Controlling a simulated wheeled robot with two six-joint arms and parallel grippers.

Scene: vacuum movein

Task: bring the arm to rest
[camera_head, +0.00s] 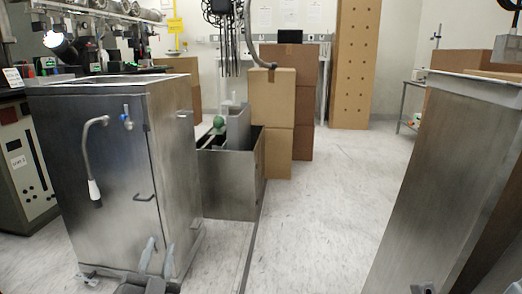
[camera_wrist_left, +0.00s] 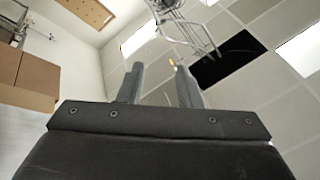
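My left gripper (camera_head: 159,258) shows low in the head view, in front of the steel cabinet (camera_head: 95,215). Its two grey fingers point up and stand apart with nothing between them. In the left wrist view the same gripper (camera_wrist_left: 158,75) is open and empty, its fingers aimed toward the ceiling. A small grey piece (camera_head: 425,288) at the bottom edge of the head view, right of the middle, may be the tip of my right gripper; too little shows to tell its state.
The steel cabinet has a hose with a white nozzle (camera_head: 94,190). Behind it stand an open metal bin (camera_head: 228,188) and stacked cardboard boxes (camera_head: 270,110). A tall metal-sided block (camera_head: 440,170) is at the right. The pale floor (camera_head: 335,200) between is clear.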

